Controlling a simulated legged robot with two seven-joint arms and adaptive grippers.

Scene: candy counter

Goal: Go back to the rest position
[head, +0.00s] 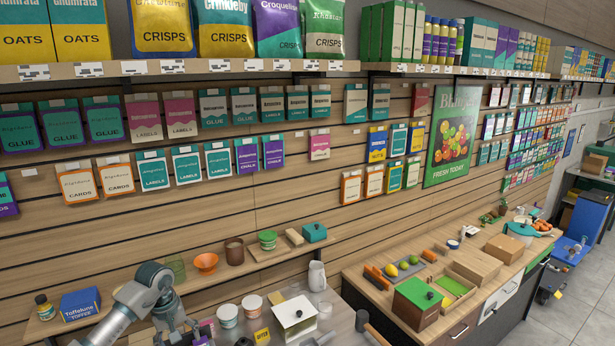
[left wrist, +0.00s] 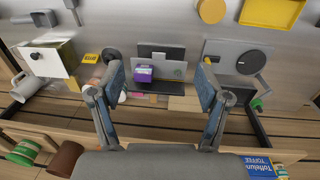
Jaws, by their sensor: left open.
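My left arm comes in from the lower left of the head view, and its gripper sits low at the bottom edge (head: 188,332), over the counter. In the left wrist view the left gripper (left wrist: 160,68) is open, its two fingers wide apart with nothing between them touching. A small purple box (left wrist: 143,73) on a grey stand shows beyond the fingers, apart from them. My right gripper is in neither view.
A wall shelf holds a blue toffee box (head: 80,303), an orange bowl (head: 206,262) and a brown cup (head: 234,251). The counter has white cups (head: 252,305), a yellow card (head: 262,336), a white box (head: 295,318) and a pitcher (head: 317,276). A wooden counter (head: 360,285) stands right.

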